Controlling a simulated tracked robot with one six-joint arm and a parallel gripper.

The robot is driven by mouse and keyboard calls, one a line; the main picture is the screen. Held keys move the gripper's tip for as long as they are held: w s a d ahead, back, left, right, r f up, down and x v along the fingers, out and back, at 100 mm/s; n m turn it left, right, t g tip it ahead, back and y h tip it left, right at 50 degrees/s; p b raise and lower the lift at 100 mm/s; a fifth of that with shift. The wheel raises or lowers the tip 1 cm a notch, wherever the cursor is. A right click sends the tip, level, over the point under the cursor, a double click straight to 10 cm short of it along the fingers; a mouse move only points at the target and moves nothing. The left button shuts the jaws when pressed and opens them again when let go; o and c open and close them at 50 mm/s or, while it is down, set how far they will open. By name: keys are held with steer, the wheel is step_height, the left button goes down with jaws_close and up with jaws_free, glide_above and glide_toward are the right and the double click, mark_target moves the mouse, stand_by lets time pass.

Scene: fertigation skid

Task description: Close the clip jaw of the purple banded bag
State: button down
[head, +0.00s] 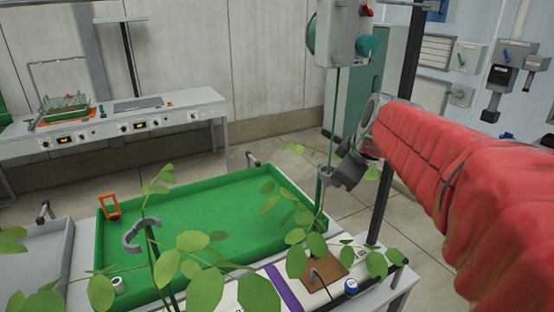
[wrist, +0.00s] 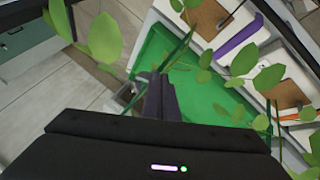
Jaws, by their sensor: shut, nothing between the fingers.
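The purple band (head: 284,288) crosses a white bag at the front of the bench; it also shows in the wrist view (wrist: 238,40). A leafy plant stands at this bag, its stem rising toward a hanging green string (head: 335,110). My gripper (head: 338,174) is at the upper stem, beside a small grey piece (head: 324,172) that looks like the clip. In the wrist view my fingers (wrist: 158,82) are together and empty, with a grey piece (wrist: 126,94) just left of them. Whether the jaw is open or closed cannot be told.
A second grey clip (head: 141,236), C-shaped and open, is at the left plant. A green tray (head: 215,215) fills the bench middle. An orange frame (head: 109,206) stands at its left edge. Leaves crowd the front.

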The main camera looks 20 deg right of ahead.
steer(key=shift+w+a+r, duration=0.15)
steer(key=shift+w+a, duration=0.2)
steer(key=shift+a, duration=0.25)
steer(key=shift+w+r, duration=0.1)
steer(key=s+d+r, duration=0.6)
steer(key=s+r, duration=0.1)
steer(key=s, duration=0.1)
steer(key=shift+s, duration=0.3)
steer(key=shift+r, duration=0.1)
stand_by(0.5)
